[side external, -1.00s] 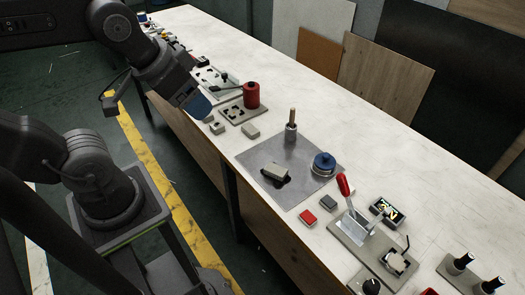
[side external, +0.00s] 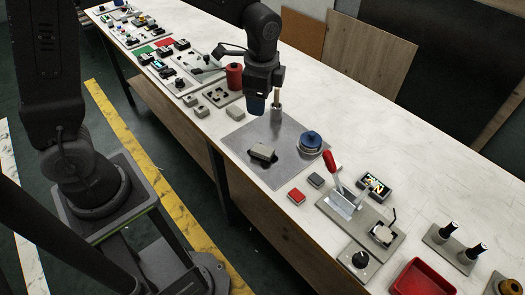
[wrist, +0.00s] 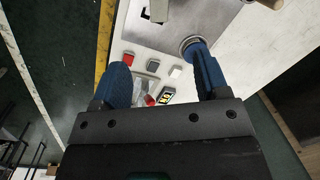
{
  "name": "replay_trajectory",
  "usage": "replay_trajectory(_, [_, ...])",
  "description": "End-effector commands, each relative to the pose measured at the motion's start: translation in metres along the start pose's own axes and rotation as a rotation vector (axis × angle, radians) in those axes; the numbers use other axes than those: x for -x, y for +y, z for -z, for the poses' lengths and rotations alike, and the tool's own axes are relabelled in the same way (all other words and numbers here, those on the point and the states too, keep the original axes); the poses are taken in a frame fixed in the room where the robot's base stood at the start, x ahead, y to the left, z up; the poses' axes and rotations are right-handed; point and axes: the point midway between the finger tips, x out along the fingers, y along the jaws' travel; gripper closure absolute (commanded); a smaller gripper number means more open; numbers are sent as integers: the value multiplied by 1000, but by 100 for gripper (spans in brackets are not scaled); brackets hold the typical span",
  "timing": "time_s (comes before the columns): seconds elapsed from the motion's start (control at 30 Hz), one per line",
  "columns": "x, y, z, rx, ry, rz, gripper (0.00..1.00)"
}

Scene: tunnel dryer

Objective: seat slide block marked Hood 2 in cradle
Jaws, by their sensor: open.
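My gripper (side external: 256,103) is open and empty, above the back edge of the grey metal plate. In the wrist view its blue fingers are spread wide, with nothing between the tips (wrist: 165,75). A beige block (side external: 264,151) rests at a black piece on the plate; it shows in part at the top of the wrist view (wrist: 158,10). Several loose beige blocks, one of them (side external: 202,111), lie left of the plate. No marking is readable, so I cannot tell which block is Hood 2. I cannot tell which fixture is the cradle.
A metal cylinder with a wooden handle (side external: 276,113) stands close beside my gripper. A blue round part (side external: 311,140) sits at the plate's right. A red block (side external: 296,196), a grey block (side external: 316,180) and a red-lever fixture (side external: 340,200) are in front. The bench's back strip is clear.

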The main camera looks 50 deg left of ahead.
Motion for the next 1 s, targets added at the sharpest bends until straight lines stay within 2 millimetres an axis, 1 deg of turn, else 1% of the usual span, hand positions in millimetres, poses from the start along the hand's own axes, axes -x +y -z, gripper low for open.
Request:
replay_trajectory(0.03, [-16, -3, 7, -51, -22, -20, 32])
replay_trajectory(0.1, [-31, -7, 14, -114, -41, -39, 32])
replay_trajectory(0.23, [-49, -10, 21, -185, -61, -58, 32])
replay_trajectory(0.37, [-61, -10, 22, -205, -67, -65, 32])
replay_trajectory(0.43, [-71, -9, 21, -205, -69, -67, 32])
replay_trajectory(0.6, [-105, -7, 18, -203, -69, -68, 32])
replay_trajectory(0.7, [-122, -6, 17, -202, -68, -67, 32])
replay_trajectory(0.8, [-133, -5, 16, -202, -67, -65, 32])
replay_trajectory(1.0, [-145, -3, 15, -202, -67, -65, 32])
